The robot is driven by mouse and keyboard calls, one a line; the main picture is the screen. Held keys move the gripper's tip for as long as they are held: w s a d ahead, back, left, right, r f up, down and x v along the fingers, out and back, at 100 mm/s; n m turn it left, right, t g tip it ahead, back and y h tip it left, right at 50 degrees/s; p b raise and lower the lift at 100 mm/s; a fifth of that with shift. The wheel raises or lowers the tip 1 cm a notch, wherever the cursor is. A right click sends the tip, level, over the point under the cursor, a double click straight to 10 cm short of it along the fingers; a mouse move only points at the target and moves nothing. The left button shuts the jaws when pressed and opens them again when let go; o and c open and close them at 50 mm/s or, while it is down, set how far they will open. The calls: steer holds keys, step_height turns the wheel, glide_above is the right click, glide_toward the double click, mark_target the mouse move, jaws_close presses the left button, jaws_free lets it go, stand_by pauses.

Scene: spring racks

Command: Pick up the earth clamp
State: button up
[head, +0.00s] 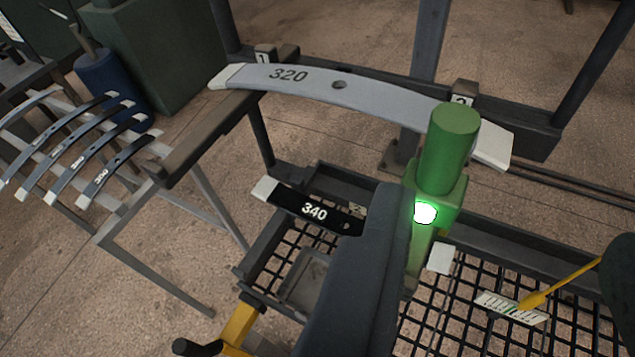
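A green upright piece with a round cylinder on top and a bright green light on its side (437,165) stands right of centre; it looks like the earth clamp, but I cannot tell for sure. A dark grey padded part, which looks like my gripper (375,240), rises from the bottom edge and ends right beside the green piece, covering its lower left side. Only one dark side shows, so I cannot see whether the jaws are closed on the green piece or only next to it. The lower end of the green piece is partly hidden.
A grey leaf spring marked 320 (350,95) lies across a rack behind the green piece. Several leaves fill a left rack (165,170).

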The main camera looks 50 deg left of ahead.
mark_target(441, 135)
steer(key=shift+y, duration=0.4)
steer(key=shift+s+a+f+p+x, duration=0.2)
steer(key=shift+p+x, duration=0.1)
steer(key=shift+x, duration=1.2)
steer(key=shift+s+a+f+p+x, duration=0.15)
steer(key=shift+p+x, duration=0.1)
steer(key=shift+x, duration=1.25)
steer(key=shift+s+a+f+p+x, duration=0.1)
steer(key=shift+a+f+p+x, duration=0.15)
steer(key=shift+x, duration=1.25)
steer(key=shift+d+f+p+x, duration=0.15)
steer(key=shift+p+x, duration=0.15)
steer(key=shift+x, duration=0.55)
steer(key=shift+d+f+p+x, duration=0.1)
steer(key=shift+p+x, duration=0.2)
steer(key=shift+x, duration=0.5)
steer(key=shift+d+f+p+x, duration=0.15)
steer(key=shift+p+x, duration=0.15)
steer(key=shift+x, duration=0.55)
steer(key=shift+r, duration=0.1)
jaws_close()
steer(key=shift+r, duration=0.1)
